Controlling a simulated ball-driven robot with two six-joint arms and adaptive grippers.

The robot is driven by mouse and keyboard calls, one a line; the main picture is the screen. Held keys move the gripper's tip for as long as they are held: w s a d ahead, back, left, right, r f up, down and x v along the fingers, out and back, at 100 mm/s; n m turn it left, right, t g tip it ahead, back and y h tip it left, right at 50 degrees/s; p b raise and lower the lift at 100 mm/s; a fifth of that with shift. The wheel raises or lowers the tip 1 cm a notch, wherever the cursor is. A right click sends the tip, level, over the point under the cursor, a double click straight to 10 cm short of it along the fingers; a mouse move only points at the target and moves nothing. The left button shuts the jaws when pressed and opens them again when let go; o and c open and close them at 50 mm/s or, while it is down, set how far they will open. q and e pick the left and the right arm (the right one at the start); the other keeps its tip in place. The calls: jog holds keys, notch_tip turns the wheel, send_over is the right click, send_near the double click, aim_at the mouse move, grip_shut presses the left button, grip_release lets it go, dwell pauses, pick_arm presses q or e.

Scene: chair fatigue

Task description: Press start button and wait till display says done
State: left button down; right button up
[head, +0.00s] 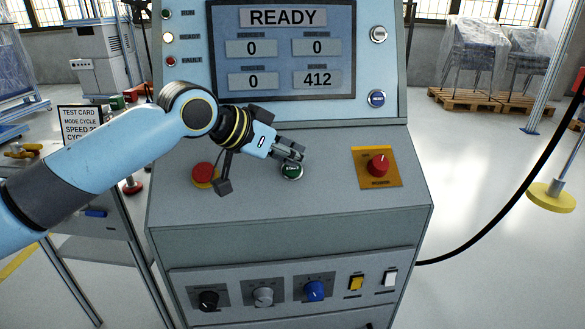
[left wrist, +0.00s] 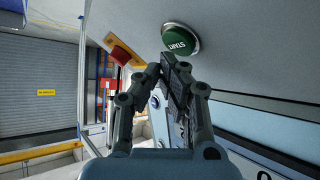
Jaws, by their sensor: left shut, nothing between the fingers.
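The display (head: 283,50) reads READY, with values 0, 0, 0 and 412 below. The green start button (head: 291,171) is on the sloped panel of the grey console, partly covered by my left gripper. In the left wrist view the button (left wrist: 180,39) shows the word START. My left gripper (head: 297,153) is shut and empty, with its fingertips just above the button in the head view. In the left wrist view its fingertips (left wrist: 167,60) are close to the button's edge; I cannot tell whether they touch. My right gripper is not in view.
A red button (head: 204,173) is left of the start button. A red knob on a yellow plate (head: 377,166) is to the right. Several knobs (head: 263,297) and two switches line the lower front. A test card (head: 82,125) stands at left.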

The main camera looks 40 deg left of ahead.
pick_arm(q)
jog(key=shift+w+a+f, duration=0.1)
jog(key=shift+f, duration=0.1)
jog(key=shift+w+a+f, duration=0.1)
jog(key=shift+w+f, duration=0.05)
jog(key=shift+f, duration=0.2)
dwell(0.6)
dwell(0.4)
jog(key=shift+s+d+r+p, duration=0.2)
jog(key=shift+s+r+p, duration=0.05)
jog(key=shift+r+p, duration=0.5)
jog(key=shift+s+d, duration=0.1)
jog(key=r+p, duration=0.1)
jog(key=p, duration=0.1)
jog(key=s+d+r+p, duration=0.1)
jog(key=s+r+p, duration=0.1)
jog(key=r+p, duration=0.1)
jog(key=shift+d+p, duration=0.3)
jog(key=shift+d, duration=0.1)
